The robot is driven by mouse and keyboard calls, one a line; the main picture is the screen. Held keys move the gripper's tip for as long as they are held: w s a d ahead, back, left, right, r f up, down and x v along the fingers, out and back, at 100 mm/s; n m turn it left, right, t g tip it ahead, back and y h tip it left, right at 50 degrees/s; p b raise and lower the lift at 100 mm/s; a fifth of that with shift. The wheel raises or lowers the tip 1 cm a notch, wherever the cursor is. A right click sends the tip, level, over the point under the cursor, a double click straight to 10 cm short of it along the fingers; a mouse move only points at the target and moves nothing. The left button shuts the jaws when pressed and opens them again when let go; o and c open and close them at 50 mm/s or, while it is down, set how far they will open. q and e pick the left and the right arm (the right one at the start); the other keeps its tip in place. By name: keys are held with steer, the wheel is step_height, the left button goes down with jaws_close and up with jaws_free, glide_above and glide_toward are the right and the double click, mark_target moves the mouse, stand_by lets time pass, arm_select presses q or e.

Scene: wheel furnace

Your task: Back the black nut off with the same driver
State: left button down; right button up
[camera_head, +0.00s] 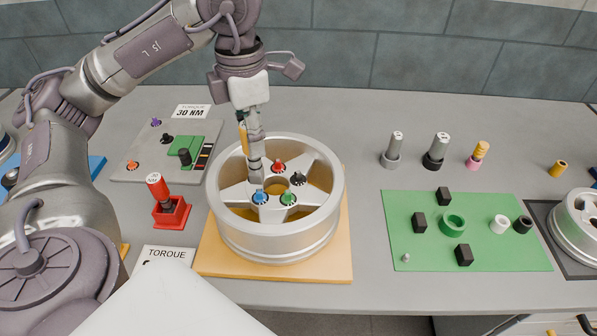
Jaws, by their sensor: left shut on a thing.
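The silver wheel (325,222) lies flat on a wooden board (340,262). In its hub are a red nut (278,167), a black nut (298,179), a green nut (288,198) and a blue nut (260,197). My left gripper (249,122) is shut on a grey driver (256,168), held nearly upright over the left part of the wheel. The driver's lower end is down inside the rim, left of the red nut and above the blue one, apart from the black nut. What lies under its tip is hidden. My right gripper is out of view.
A red-handled driver (159,192) stands in a red holder (172,213) left of the wheel. Several upright tools, including a black-collared one (436,152), stand at the back right. A green mat (400,262) holds small parts. A grey panel (130,172) lies back left.

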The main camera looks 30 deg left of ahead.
arm_select(q)
steer(key=shift+w, duration=0.1)
steer(key=shift+w+d+r+p, duration=0.15)
steer(key=shift+w+d+p, duration=0.05)
steer(key=shift+w+p, duration=0.1)
steer(key=w+d+f+n+p, duration=0.1)
steer(key=w+d+f+n, duration=0.1)
steer(key=w+n, duration=0.4)
steer(key=shift+w+d+f, duration=0.15)
steer(key=shift+w+d, duration=0.35)
steer(key=shift+w, duration=0.25)
steer(key=shift+f, duration=0.1)
stand_by(0.6)
steer(key=shift+f+b, duration=0.75)
steer(key=shift+f+b, duration=0.5)
steer(key=shift+f, duration=0.15)
steer(key=c, duration=0.7)
jaws_free()
